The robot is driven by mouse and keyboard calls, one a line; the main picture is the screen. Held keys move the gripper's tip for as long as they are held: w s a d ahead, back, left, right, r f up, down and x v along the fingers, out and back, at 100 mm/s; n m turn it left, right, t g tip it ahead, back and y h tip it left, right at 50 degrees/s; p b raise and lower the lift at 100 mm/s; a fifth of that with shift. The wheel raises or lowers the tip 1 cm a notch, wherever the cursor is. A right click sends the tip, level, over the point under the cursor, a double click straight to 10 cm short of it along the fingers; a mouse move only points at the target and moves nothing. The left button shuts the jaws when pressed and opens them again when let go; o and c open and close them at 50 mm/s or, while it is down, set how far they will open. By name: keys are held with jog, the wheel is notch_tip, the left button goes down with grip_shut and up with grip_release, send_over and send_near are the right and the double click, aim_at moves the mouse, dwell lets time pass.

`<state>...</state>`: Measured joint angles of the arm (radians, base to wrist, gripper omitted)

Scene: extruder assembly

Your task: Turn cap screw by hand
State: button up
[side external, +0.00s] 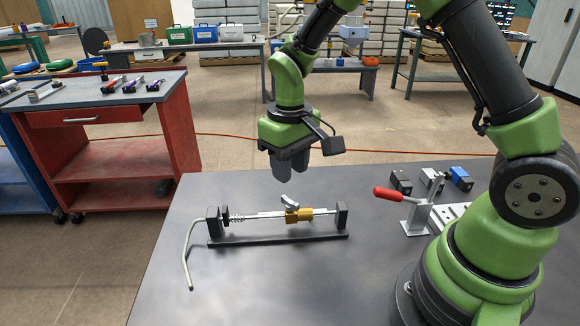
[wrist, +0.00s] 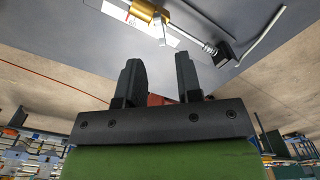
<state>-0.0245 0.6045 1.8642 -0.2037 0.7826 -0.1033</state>
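A long fixture (side external: 280,239) lies on the dark table. It has two black end posts, a silver threaded rod (side external: 262,214), a spring at the left and a gold block (side external: 297,215) near its right end. A silver lever-like piece (side external: 289,202) sits on the gold block and also shows in the wrist view (wrist: 159,28). I cannot single out the cap screw for certain. My gripper (side external: 291,168) hangs above the fixture, apart from it. In the wrist view its two dark fingers (wrist: 161,75) stand apart with nothing between them.
A bent grey handle (side external: 187,255) extends from the fixture's left end over the table. A red-handled clamp (side external: 403,197) and several small blocks (side external: 431,180) stand to the right near my base. A red cart (side external: 105,148) stands at the left.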

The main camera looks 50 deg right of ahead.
aim_at(290, 201)
jog(key=shift+r, duration=0.55)
jog(key=shift+f, duration=4.05)
grip_shut()
